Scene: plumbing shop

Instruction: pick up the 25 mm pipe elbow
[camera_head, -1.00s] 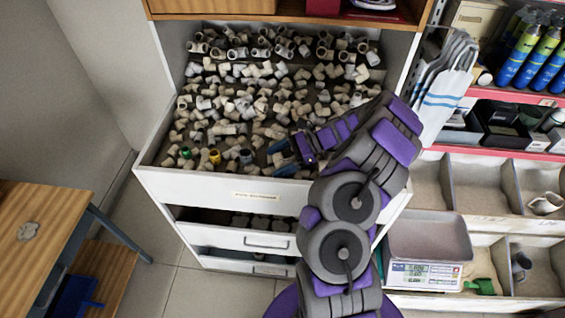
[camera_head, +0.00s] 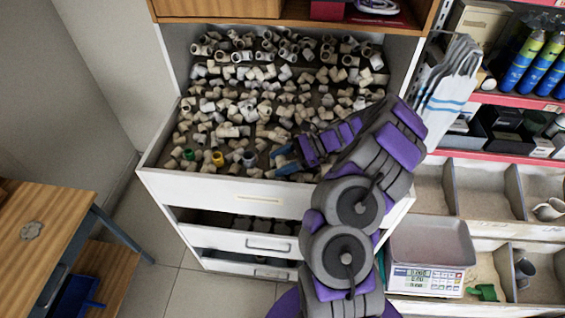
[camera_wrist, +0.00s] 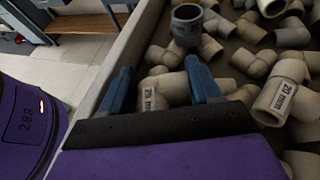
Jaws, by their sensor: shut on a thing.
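My gripper (camera_wrist: 160,82) has two blue fingers, one on each side of a beige pipe elbow (camera_wrist: 172,88) in the wrist view. The gripper is shut on this elbow. A white label on its left end is partly legible and seems to read 25 mm. The elbow lies low among other fittings, and I cannot tell whether it is clear of the drawer floor. In the head view my gripper (camera_head: 284,160) is at the front right part of the open top drawer, and the held elbow cannot be made out.
The open drawer (camera_head: 235,188) is full of loose beige fittings. Its front wall (camera_wrist: 125,50) runs close beside the left finger. A grey fitting (camera_wrist: 187,24) stands just beyond the fingers, and an elbow labelled 20 mm (camera_wrist: 278,99) lies to the right. A scale (camera_head: 428,262) stands right of the drawers.

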